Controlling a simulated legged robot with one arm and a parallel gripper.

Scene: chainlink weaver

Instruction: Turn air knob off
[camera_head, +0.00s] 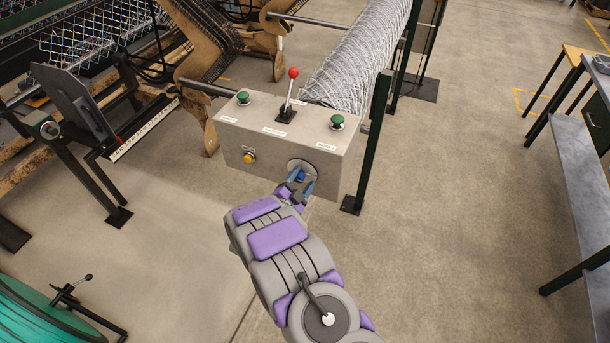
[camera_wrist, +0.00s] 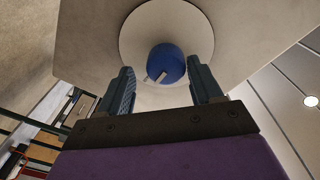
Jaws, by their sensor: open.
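The air knob (camera_wrist: 166,64) is a blue round knob with a pale pointer mark, set on a pale round plate (camera_wrist: 135,35) on the front of a beige control box (camera_head: 245,132). In the head view the blue knob (camera_head: 298,175) shows at the box's lower right, partly behind my gripper. My gripper (camera_head: 297,186) is in front of it. In the wrist view my gripper (camera_wrist: 164,84) is open, with one finger to each side of the knob and gaps between. The pointer mark slants toward the lower left.
The box top carries a red-balled lever (camera_head: 290,92) and two green buttons (camera_head: 337,121). A yellow button (camera_head: 249,158) is on the front, left of the knob. A dark green post (camera_head: 375,135) stands close on the right. Open floor lies right of it.

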